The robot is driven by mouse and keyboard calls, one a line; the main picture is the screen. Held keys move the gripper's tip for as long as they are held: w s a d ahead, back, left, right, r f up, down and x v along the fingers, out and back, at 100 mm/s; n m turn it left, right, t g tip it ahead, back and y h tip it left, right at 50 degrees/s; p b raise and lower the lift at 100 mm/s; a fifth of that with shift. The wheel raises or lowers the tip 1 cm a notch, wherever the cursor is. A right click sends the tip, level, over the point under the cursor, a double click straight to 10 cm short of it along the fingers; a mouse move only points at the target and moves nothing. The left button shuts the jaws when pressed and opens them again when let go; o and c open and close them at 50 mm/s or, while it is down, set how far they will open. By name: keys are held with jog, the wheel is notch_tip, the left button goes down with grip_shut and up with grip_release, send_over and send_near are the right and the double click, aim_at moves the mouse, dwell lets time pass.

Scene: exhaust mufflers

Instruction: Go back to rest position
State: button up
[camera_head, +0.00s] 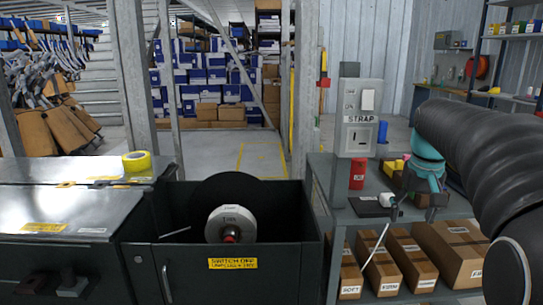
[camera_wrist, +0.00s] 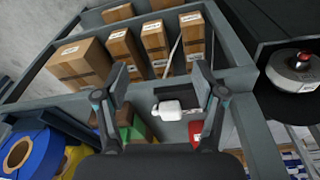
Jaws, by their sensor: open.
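My gripper (camera_head: 416,208) hangs at the end of my arm on the right of the head view, over the grey shelf unit (camera_head: 338,222). In the wrist view my gripper (camera_wrist: 160,74) shows two fingers spread wide apart. Nothing is held between them. Below and between the fingers lies a small white item (camera_wrist: 168,109) on the upper shelf, apart from the fingers. My dark arm covers the right side of the head view and hides part of the shelf.
Labelled cardboard boxes (camera_head: 405,262) fill the lower shelf. A red item (camera_head: 357,175) stands beneath the STRAP box (camera_head: 360,118). A dark open bin with a reel (camera_head: 231,225) stands left, beside a metal bench with yellow tape (camera_head: 137,161). The floor behind is clear.

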jog(key=s+a+f+t, duration=0.1)
jog(key=s+a+f, duration=0.2)
jog(key=s+a, duration=0.2)
jog(key=s+a+f+n+t, duration=0.1)
jog(key=s+a+f, duration=0.2)
jog(key=s, duration=0.7)
jog(key=s+a+f+n+t, duration=0.1)
jog(key=s+a+f, duration=0.3)
jog(key=s+a, duration=0.3)
jog(key=shift+s+a+t+y, duration=0.2)
jog(key=shift+s+t+y, duration=0.1)
jog(key=shift+t, duration=0.1)
